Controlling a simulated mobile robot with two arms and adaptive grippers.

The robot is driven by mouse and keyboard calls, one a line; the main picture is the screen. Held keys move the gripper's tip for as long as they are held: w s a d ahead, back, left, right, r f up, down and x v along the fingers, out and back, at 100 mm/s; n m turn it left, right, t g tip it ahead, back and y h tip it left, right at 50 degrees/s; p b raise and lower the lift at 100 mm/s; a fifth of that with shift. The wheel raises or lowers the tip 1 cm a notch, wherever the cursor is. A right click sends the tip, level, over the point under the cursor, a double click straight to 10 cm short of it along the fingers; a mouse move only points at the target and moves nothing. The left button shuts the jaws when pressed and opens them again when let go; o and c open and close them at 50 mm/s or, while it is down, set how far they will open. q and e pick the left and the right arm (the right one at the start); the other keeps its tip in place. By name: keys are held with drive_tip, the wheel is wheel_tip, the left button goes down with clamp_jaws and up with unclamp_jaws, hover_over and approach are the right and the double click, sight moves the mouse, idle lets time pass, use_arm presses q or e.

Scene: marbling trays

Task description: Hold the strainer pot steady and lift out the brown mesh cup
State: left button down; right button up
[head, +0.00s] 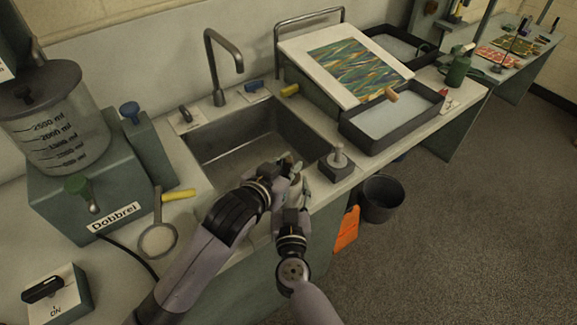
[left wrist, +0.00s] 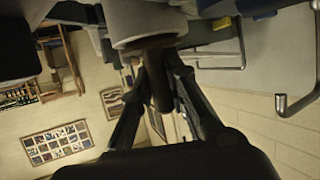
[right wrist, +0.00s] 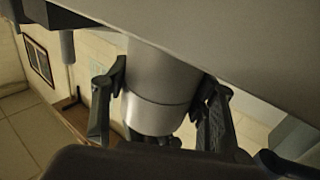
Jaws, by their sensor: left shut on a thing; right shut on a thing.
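The strainer pot (right wrist: 168,72) is a smooth grey cylinder with a paler band at one end in the right wrist view. My right gripper (right wrist: 161,95) is shut on it, one finger on each side. In the left wrist view the pot's pale round end (left wrist: 150,22) is near the top. The brown mesh cup (left wrist: 160,82) shows there as a dark brown piece at the pot's end. My left gripper (left wrist: 157,88) is shut on it. How deep the cup sits in the pot is hidden. In the head view my left gripper (head: 286,166) and wrists mostly cover both.
The steel sink (head: 235,140) lies just behind the grippers. A small block with a pale knob (head: 337,160) stands close on the right. A dark tray (head: 390,118) is beyond it. A round strainer (head: 158,239) lies left. A bin (head: 382,199) stands on the floor.

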sight(289, 158)
use_arm(q)
drive_tip(key=shift+r, duration=0.35)
drive_tip(key=shift+r, duration=2.1)
use_arm(e)
drive_tip(key=o, duration=1.4)
drive_tip(key=shift+c, duration=0.2)
